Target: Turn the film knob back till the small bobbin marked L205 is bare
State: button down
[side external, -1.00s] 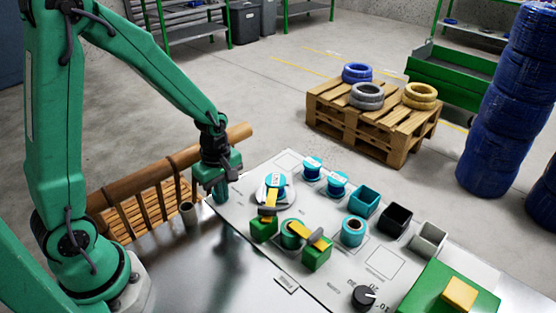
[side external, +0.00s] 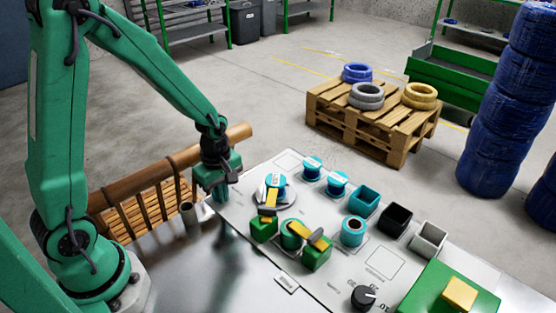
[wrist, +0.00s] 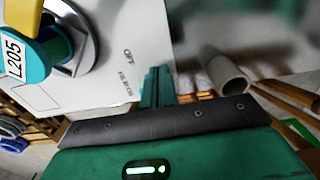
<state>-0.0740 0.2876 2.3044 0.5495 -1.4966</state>
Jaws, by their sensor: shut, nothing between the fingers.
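The small bobbin marked L205 (wrist: 45,58) is at the upper left in the wrist view, cut by the frame edge, with a yellow arm over it. In the side view, a turquoise bobbin with a white label (side external: 276,181) sits on a round grey plate at the panel's left; its label is too small to read there. A black knob (side external: 364,298) with a white pointer line is at the panel's front edge; I cannot read its name. My gripper (side external: 227,197) is shut and empty above the panel's left edge, left of the plate. It also shows in the wrist view (wrist: 158,84).
Two small bobbins (side external: 313,167) stand behind. Green blocks with yellow arms (side external: 316,255), another bobbin (side external: 352,232) and open boxes (side external: 396,219) crowd the panel. A grey cup (side external: 189,215) is beside my gripper. A green block (side external: 450,290) is at front right.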

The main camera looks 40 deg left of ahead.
jog(key=shift+w+d, duration=0.15)
jog(key=shift+w, duration=0.55)
dwell(0.4)
jog(key=shift+w+a, duration=0.2)
jog(key=shift+w, duration=0.5)
jog(key=shift+w+d, duration=0.15)
jog(key=shift+d, duration=0.25)
dwell(0.6)
jog(key=shift+r, duration=0.15)
jog(key=shift+r, duration=2.85)
jog(key=s, duration=0.1)
jog(key=s+r, duration=0.1)
jog(key=s, duration=0.1)
jog(key=shift+a, duration=0.2)
